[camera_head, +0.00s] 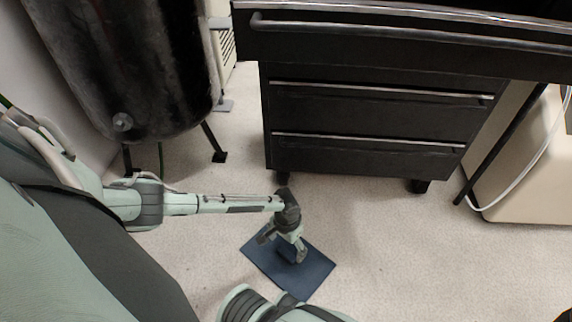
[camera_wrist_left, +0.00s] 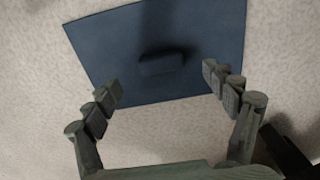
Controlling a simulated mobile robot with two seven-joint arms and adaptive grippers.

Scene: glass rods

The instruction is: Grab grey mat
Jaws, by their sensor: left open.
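A flat mat (camera_head: 318,268) lies on the floor. It looks dark blue rather than grey. In the left wrist view the mat (camera_wrist_left: 110,45) fills the upper middle, with a small dark blue block-like piece (camera_wrist_left: 161,63) on it near its front edge. My left gripper (camera_head: 284,247) hangs over the mat, pointing down. In the left wrist view the left gripper (camera_wrist_left: 163,79) is open, its fingers on either side of the small piece and apart from it. The gripper partly hides the small piece in the head view. My right gripper is not in view.
A black drawer cabinet (camera_head: 370,155) on casters stands behind the mat. A dark metal tank (camera_head: 135,60) on legs is at upper left. A beige cabinet (camera_head: 530,170) with a white cable is at right. The floor (camera_head: 420,260) right of the mat is clear.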

